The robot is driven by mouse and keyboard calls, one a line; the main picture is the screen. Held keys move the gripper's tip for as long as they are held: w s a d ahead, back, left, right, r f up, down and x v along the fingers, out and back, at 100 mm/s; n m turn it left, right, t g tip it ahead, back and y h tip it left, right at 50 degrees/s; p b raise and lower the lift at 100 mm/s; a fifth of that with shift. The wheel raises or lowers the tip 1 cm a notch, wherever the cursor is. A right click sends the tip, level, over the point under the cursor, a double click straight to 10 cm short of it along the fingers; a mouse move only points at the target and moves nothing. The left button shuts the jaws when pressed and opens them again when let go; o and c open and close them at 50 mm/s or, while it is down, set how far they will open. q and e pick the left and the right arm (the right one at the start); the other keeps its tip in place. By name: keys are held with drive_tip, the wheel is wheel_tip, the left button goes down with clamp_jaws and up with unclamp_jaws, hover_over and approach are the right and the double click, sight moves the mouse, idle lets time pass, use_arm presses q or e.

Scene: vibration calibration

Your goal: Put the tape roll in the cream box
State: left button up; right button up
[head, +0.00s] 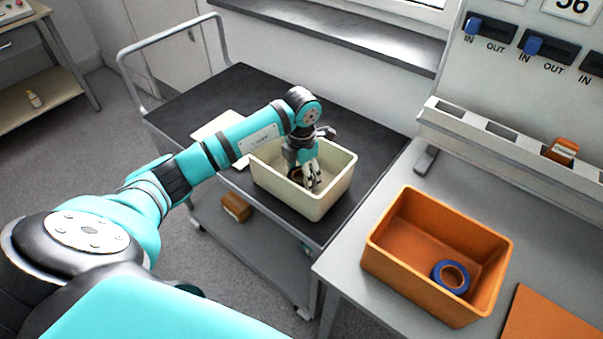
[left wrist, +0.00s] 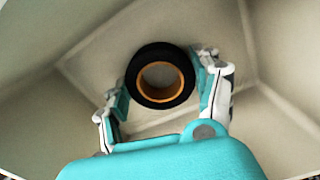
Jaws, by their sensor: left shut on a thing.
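My left gripper (head: 308,178) reaches down into the cream box (head: 333,198) on the dark cart top. In the left wrist view, a black tape roll (left wrist: 136,84) with an orange core sits between the fingers, which are shut on it. The pale floor and walls of the cream box (left wrist: 85,60) surround it there. I cannot tell whether the roll touches the box floor. In the head view the roll is mostly hidden by the fingers and the box wall. My right gripper is not in view.
An orange box (head: 384,262) with a blue tape roll (head: 438,279) in it stands on the grey table at right. An orange panel (head: 550,318) lies beside it. A brown item (head: 237,207) is on the cart's lower shelf.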

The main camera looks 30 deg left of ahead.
sight(301, 175)
use_arm(q)
drive_tip(key=shift+f, duration=0.15)
drive_tip(key=o, duration=1.2)
drive_tip(key=shift+c, duration=0.2)
wheel_tip(301, 175, up, 12)
drive_tip(key=b, duration=0.1)
drive_tip(key=shift+r, duration=0.2)
